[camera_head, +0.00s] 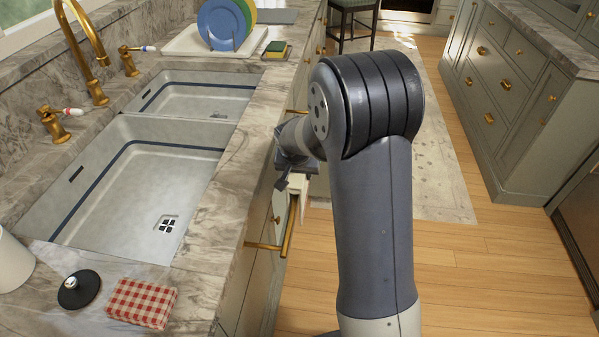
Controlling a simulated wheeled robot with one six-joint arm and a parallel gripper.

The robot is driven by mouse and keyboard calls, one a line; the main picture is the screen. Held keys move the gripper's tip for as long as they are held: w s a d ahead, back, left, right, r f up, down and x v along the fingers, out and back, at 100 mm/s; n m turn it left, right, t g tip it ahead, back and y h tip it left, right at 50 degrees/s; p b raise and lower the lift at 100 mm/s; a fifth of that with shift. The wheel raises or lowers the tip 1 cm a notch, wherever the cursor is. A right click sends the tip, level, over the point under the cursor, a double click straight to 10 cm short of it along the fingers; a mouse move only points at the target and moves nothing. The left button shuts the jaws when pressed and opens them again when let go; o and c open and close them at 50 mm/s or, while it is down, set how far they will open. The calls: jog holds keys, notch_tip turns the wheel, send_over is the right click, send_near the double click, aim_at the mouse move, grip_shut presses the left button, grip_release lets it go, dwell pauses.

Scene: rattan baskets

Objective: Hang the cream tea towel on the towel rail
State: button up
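The brass towel rail (290,230) runs along the front of the sink cabinet, below the counter edge, with its near bracket at the cabinet face. A small part of the cream tea towel (299,187) shows at the rail, just below my gripper. My gripper (284,182) is beside the counter's front edge, over the rail and close to the towel. My own arm hides much of the gripper and the towel. I cannot tell whether the fingers are shut on the towel, or whether the towel is over the rail or only beside it.
The marble counter (225,210) with a double sink (120,190) lies left of my arm. A red checked cloth (142,303) and a black round item (79,290) sit at its near end. A dish rack (200,42) with plates stands farther back.

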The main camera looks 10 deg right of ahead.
jog(key=shift+f+b, duration=1.5)
jog(key=shift+f, duration=0.4)
jog(key=o, duration=1.1)
jog(key=shift+c, duration=0.2)
jog(key=v, duration=1)
jog(key=shift+s+a+r+p, duration=0.1)
jog(key=shift+r+p, duration=0.25)
jog(key=shift+r, duration=0.05)
jog(key=x, duration=0.6)
jog(key=p+x, duration=0.1)
jog(key=x, duration=0.2)
jog(key=shift+w+r, duration=0.1)
jog(key=shift+w, duration=0.25)
jog(key=shift+r+p, duration=0.6)
jog(key=shift+p, duration=0.05)
